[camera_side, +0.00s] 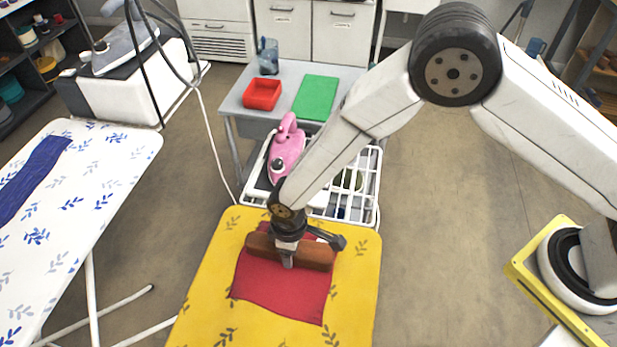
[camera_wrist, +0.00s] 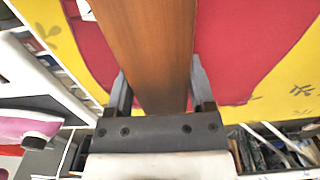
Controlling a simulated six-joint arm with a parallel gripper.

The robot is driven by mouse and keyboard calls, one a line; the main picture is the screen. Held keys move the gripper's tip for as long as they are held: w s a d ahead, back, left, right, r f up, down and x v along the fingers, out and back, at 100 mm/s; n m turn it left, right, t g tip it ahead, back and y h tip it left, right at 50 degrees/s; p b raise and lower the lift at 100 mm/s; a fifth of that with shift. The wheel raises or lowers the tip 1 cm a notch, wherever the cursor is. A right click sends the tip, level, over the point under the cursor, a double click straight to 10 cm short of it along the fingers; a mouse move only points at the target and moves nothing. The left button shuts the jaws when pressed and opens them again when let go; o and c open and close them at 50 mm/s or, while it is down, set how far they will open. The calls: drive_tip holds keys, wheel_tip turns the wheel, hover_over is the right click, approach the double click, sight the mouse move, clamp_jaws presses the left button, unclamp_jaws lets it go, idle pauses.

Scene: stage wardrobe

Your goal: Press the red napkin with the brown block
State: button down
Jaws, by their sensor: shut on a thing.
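The red napkin (camera_side: 280,290) lies spread on the yellow ironing board (camera_side: 215,300), with a somewhat uneven outline. The brown block (camera_side: 318,256) is a long wooden bar lying across the napkin's far part. My gripper (camera_side: 287,258) is above the block with its fingers down on either side of it. In the wrist view the block (camera_wrist: 150,45) runs between my two fingers (camera_wrist: 158,92), and the napkin (camera_wrist: 240,45) shows on both sides. The block appears to be at the cloth, but I cannot tell whether it touches. It hides part of the napkin.
A pink iron (camera_side: 287,148) stands on a white wire rack (camera_side: 365,200) just beyond the board. Behind it, a grey table (camera_side: 235,105) holds a red tray (camera_side: 262,94) and a green mat (camera_side: 315,97). A second, white patterned board (camera_side: 90,190) stands at left.

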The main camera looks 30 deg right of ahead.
drive_tip(key=shift+s+d, duration=0.2)
idle(0.5)
drive_tip(key=shift+w+a+r, duration=0.15)
drive_tip(key=shift+r, duration=1.8)
drive_tip(key=w+d+r, duration=0.4)
drive_tip(key=r, duration=0.2)
drive_tip(key=shift+f, duration=0.1)
drive_tip(key=shift+f, duration=3.1)
drive_tip(key=shift+f, duration=1.75)
drive_tip(key=shift+s+f, duration=0.2)
